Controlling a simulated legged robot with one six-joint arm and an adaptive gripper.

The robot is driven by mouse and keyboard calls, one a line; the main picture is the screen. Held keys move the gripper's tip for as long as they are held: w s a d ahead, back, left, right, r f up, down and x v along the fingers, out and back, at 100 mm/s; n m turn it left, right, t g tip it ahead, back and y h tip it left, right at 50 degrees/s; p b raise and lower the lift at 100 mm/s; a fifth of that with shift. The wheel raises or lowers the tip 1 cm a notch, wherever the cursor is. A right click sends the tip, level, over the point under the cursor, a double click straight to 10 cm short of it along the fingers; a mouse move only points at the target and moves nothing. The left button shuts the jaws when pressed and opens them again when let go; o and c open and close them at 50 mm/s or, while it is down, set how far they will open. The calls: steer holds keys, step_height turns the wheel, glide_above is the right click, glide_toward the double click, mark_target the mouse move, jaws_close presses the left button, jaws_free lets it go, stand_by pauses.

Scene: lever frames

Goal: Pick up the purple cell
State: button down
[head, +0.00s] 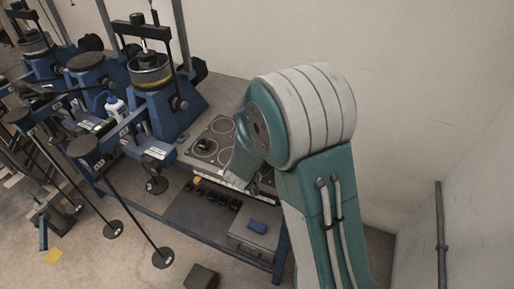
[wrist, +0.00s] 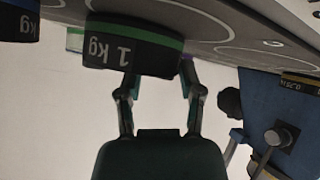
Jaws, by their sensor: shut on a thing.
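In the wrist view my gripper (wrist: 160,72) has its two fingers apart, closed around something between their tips. A thin purple edge of the purple cell (wrist: 187,70) shows at the right fingertip. The rest of the cell is hidden behind a black block marked "1 kg" with a green stripe (wrist: 134,44). That block also covers the left fingertip. In the head view my own arm hides the gripper and the cell.
In the head view the panel with round markings (head: 222,127) lies on the blue bench beside my arm. A black piece (head: 205,145) stands on it. Blue presses (head: 165,105) stand to the left. A grey box (head: 250,238) sits below. Another dark block (wrist: 18,22) is at the wrist view's upper left.

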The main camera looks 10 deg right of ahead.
stand_by(0.3)
steer(key=shift+c, duration=1.2)
jaws_free()
steer(key=shift+f, duration=0.15)
